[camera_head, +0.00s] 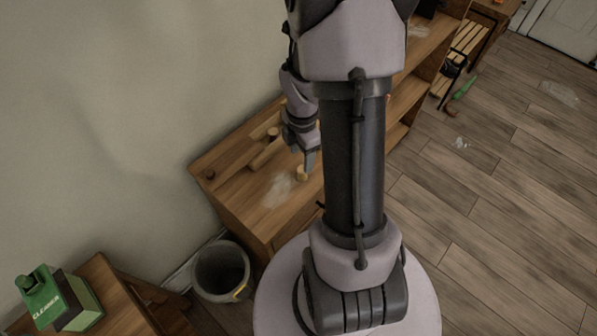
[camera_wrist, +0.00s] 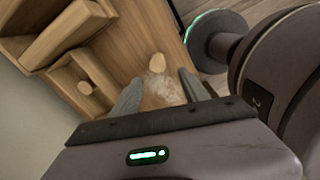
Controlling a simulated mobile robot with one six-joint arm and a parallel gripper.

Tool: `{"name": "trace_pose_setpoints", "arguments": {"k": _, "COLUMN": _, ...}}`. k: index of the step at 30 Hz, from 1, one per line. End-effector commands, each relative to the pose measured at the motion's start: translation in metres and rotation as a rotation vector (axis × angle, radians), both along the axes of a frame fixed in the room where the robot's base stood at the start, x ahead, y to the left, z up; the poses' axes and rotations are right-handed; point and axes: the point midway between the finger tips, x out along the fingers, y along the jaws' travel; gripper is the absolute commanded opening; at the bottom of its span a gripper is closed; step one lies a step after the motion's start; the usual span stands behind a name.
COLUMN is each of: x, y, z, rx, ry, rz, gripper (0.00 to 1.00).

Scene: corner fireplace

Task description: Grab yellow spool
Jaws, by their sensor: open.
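A small pale-yellow cylinder, likely the yellow spool (camera_head: 301,174), stands on the wooden cabinet top, near a pale smudge. In the wrist view the same spool (camera_wrist: 157,88) shows as a pale rounded shape past the fingers, roughly in line with the gap between them. My gripper (camera_head: 309,160) is above and very near the spool in the head view. In the wrist view my gripper (camera_wrist: 161,80) has its two fingers spread, with nothing held. Whether a finger touches the spool I cannot tell.
A wooden piece (camera_head: 262,152) and another small tan cylinder (camera_head: 273,132) lie behind the spool, near the wall. A grey bin (camera_head: 221,272) stands below the cabinet. Floor at right is mostly open.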

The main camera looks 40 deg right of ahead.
Motion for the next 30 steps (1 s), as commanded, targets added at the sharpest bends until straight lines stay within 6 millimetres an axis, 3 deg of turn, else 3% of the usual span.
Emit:
{"name": "trace_pose_setpoints", "arguments": {"k": 1, "x": 0.000, "y": 0.000, "z": -0.012, "rx": 0.000, "ry": 0.000, "rz": 0.001, "gripper": 0.52}}
{"name": "trace_pose_setpoints", "arguments": {"k": 8, "x": 0.001, "y": -0.001, "z": -0.034, "rx": -0.001, "ry": -0.001, "rz": 0.001, "gripper": 0.52}}
{"name": "trace_pose_setpoints", "arguments": {"k": 13, "x": 0.002, "y": -0.003, "z": -0.070, "rx": 0.000, "ry": 0.001, "rz": 0.000, "gripper": 0.52}}
{"name": "trace_pose_setpoints", "arguments": {"k": 20, "x": 0.003, "y": -0.003, "z": -0.070, "rx": -0.001, "ry": -0.002, "rz": -0.001, "gripper": 0.52}}
{"name": "trace_pose_setpoints", "arguments": {"k": 28, "x": 0.003, "y": -0.003, "z": -0.070, "rx": -0.001, "ry": -0.002, "rz": 0.000, "gripper": 0.00}}
{"name": "trace_pose_setpoints", "arguments": {"k": 30, "x": 0.003, "y": -0.003, "z": -0.070, "rx": -0.001, "ry": -0.001, "rz": 0.000, "gripper": 0.00}}
